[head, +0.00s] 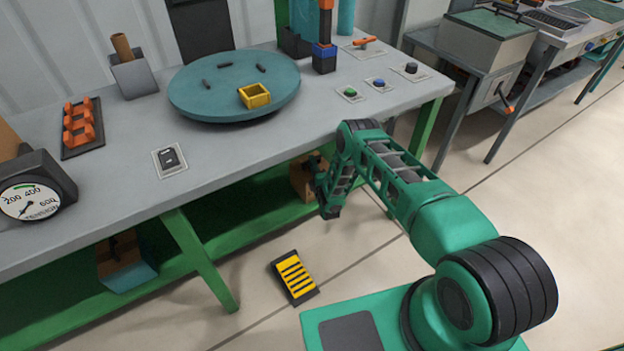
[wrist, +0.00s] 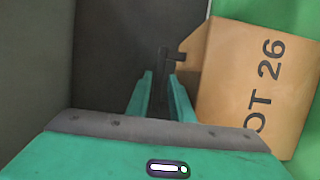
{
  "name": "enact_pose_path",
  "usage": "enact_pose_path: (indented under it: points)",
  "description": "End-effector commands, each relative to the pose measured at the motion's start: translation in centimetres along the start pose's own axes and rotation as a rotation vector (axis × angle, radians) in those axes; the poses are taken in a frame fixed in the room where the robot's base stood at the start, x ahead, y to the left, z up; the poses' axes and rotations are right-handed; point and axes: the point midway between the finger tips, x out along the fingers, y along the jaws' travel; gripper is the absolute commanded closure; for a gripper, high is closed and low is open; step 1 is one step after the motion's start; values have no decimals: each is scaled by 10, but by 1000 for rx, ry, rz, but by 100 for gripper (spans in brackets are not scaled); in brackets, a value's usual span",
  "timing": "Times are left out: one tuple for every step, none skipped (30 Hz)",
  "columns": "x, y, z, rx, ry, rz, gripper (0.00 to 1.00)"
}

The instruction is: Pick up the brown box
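The brown box (head: 303,180) sits on the green lower shelf under the bench in the head view, partly hidden behind my gripper. In the wrist view the brown box (wrist: 262,85) fills the right side, with black lettering ending "OT 26". A dark handle-like piece (wrist: 165,55) stands at its left edge. My gripper (head: 331,205) is beside the box at the shelf's front. In the wrist view my gripper (wrist: 160,75) has its two green fingers apart, with the dark piece between or just beyond them. Contact with it cannot be told.
The grey bench top (head: 230,150) overhangs the green shelf (head: 205,225). Another brown and teal box (head: 122,262) sits further left on the shelf. A green bench leg (head: 200,260) stands between them. A black and yellow striped plate (head: 294,277) lies on the floor.

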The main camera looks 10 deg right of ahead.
Motion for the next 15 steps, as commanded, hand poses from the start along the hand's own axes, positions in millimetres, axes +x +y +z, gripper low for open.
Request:
enact_pose_path:
  points:
    - [8,1,0,-1,0,3,80]
    - [11,0,0,-1,0,1,80]
    - [16,0,0,-1,0,2,80]
    - [18,0,0,-1,0,1,80]
    - [21,0,0,-1,0,1,80]
    - [23,0,0,-1,1,0,80]
    - [24,0,0,-1,1,0,80]
    - [25,0,0,-1,1,0,80]
    - [26,0,0,-1,1,0,80]
    - [26,0,0,-1,1,0,80]
    - [26,0,0,-1,1,0,80]
    - [26,0,0,-1,1,0,80]
    - [26,0,0,-1,1,0,80]
    - [25,0,0,-1,1,0,80]
    - [25,0,0,-1,1,0,87]
